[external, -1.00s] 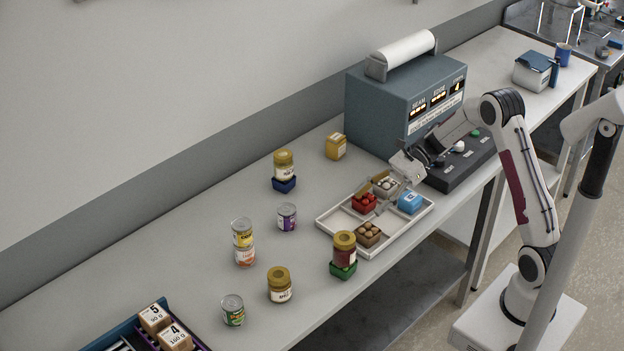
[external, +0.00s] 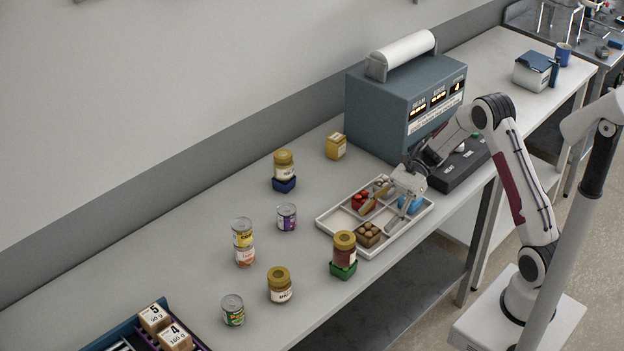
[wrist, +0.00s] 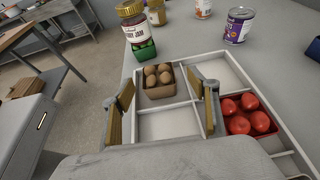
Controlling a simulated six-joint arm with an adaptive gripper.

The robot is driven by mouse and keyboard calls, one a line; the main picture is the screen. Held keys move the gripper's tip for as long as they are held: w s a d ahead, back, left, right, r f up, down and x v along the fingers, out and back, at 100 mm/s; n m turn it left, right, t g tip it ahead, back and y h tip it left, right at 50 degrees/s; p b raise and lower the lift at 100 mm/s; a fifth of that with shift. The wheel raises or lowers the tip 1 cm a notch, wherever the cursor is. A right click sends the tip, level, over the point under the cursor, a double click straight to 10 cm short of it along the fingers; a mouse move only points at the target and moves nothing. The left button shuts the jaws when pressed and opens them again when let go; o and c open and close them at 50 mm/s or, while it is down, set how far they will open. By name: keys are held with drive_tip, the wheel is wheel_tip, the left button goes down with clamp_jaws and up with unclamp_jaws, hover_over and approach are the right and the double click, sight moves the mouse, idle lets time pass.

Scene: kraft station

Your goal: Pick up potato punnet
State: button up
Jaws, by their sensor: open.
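The potato punnet (external: 368,236) is a small brown box of brown potatoes in the front compartment of the white divided tray (external: 330,229). In the wrist view the potato punnet (wrist: 159,90) sits upright, beyond and between my fingers. My gripper (external: 386,213) is over the tray, its fingers spread and pointing down toward the front-left of it. In the wrist view my gripper (wrist: 165,103) is open with nothing between its pads. An empty compartment (wrist: 168,124) shows between the fingers.
A red tomato punnet (wrist: 247,116) lies right of the fingers in the wrist view. A blue punnet (external: 414,205) is partly hidden by my gripper. The blue-grey machine (external: 385,105) stands behind.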

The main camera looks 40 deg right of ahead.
sight(369, 228)
drive_tip(key=shift+a+f, duration=0.15)
drive_tip(key=shift+a, duration=0.1)
drive_tip(key=shift+s+x, duration=0.2)
drive_tip(key=shift+x, duration=2.4)
drive_tip(key=c, duration=1.3)
